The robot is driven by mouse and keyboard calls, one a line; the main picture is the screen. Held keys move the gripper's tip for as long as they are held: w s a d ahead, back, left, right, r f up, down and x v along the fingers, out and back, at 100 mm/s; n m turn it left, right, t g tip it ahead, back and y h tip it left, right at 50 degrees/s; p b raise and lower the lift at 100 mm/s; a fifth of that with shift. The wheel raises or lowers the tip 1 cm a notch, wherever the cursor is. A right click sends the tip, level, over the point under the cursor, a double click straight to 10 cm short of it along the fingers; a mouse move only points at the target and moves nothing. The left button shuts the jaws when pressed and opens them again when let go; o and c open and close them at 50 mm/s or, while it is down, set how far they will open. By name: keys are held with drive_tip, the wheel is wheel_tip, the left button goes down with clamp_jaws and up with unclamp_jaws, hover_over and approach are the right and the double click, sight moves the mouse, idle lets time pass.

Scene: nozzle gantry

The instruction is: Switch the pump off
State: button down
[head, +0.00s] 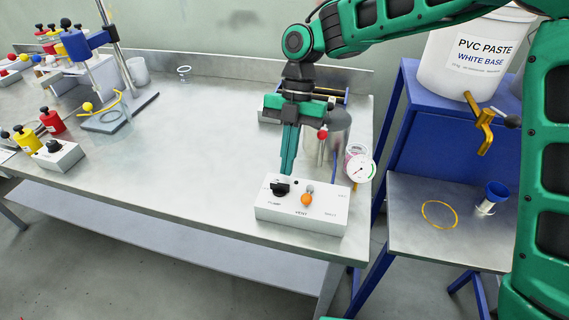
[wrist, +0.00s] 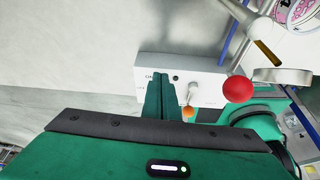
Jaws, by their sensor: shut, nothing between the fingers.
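A white control box (head: 325,220) sits at the right front of the bench. On its top are a black rotary knob (head: 280,189) beside a label that seems to read PUMP, a small metal toggle and an orange-tipped lever (head: 306,198). My gripper (head: 287,171) points down, shut and empty, with its tips just above or behind the black knob. I cannot tell whether they touch it. The orange tip (wrist: 188,112) shows right of the fingers.
A round gauge (head: 360,169) and a metal pot (head: 339,124) stand close behind the box. A red ball (wrist: 238,89) is near my fingers. Yellow and red bottles (head: 52,121) are at the left. The bench middle is clear.

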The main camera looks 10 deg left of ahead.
drive_tip(key=w+v, duration=0.1)
drive_tip(key=v, duration=0.9)
drive_tip(key=shift+d, duration=0.3)
drive_tip(key=shift+w+r, duration=0.1)
